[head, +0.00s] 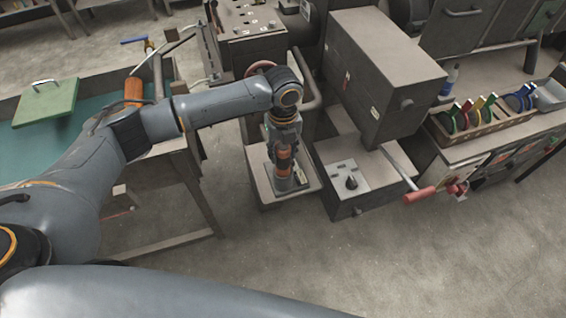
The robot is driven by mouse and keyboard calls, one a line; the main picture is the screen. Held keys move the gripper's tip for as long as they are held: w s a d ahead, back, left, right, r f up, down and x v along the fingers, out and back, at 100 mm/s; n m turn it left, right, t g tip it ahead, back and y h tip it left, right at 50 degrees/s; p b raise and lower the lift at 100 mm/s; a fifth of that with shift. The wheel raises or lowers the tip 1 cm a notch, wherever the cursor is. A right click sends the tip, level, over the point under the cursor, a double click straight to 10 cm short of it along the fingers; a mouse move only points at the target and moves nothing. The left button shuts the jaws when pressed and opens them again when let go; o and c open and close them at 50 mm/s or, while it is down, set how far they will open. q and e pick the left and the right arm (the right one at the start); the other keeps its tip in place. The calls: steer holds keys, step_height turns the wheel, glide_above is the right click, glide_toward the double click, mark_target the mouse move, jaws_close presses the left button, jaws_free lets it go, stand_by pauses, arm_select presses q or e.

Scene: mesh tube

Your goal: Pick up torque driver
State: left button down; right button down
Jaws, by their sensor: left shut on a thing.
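My left gripper (282,138) points down over a low grey stand in the middle of the head view. It is shut on an upright orange and grey tool, which looks like the torque driver (284,160). The fingers and wrist hide the tool's upper part. Its lower end is at the stand's top (258,186), and I cannot tell whether it touches. My right gripper is not in view.
A large grey machine (385,70) stands right of the gripper, with a red-handled lever (419,195) sticking out. A tool rack (490,120) stands at right. The front floor is clear.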

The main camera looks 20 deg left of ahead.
arm_select(q)
steer(key=shift+w+r, duration=0.1)
steer(key=shift+r, duration=0.3)
step_height(320, 180, up, 8)
steer(key=b, duration=0.2)
steer(key=shift+r+b, duration=0.15)
steer(key=shift+b, duration=0.25)
steer(key=shift+r, duration=0.5)
stand_by(1.0)
